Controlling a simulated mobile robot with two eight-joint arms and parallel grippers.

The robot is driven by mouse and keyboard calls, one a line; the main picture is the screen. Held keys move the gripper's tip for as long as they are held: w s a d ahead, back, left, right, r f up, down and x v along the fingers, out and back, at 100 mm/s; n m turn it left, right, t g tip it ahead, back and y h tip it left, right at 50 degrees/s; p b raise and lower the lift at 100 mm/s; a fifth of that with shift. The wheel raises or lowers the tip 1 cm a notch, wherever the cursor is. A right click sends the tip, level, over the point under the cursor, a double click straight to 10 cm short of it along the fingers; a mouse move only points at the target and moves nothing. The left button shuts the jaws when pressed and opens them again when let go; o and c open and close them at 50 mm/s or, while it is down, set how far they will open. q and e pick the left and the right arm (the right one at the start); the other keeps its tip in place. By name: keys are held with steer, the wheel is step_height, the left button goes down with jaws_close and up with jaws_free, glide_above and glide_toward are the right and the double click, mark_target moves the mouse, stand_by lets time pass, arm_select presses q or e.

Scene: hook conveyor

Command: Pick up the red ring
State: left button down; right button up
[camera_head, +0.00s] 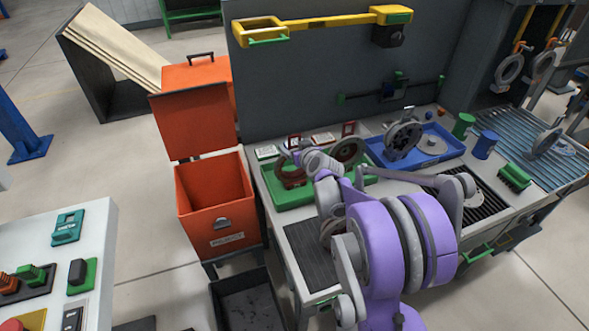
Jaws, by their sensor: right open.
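A dark red ring (291,177) lies in the left part of the green tray (270,200) on the workbench. My right gripper (300,160) is open at the tray, right by the ring. The purple and grey right arm hides part of the tray, so I cannot tell whether the fingers touch the ring. My left gripper is not in view.
Another round part (347,149) stands by the tray's right side. A blue tray (453,143) holds grey round parts. An orange bin (215,190) stands left of the bench, and a tall grey panel (300,85) rises behind.

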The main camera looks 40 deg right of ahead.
steer(key=shift+w+d+f, duration=0.1)
steer(key=shift+w+f, duration=0.05)
steer(key=shift+w, duration=0.15)
steer(key=shift+c, duration=0.3)
jaws_close()
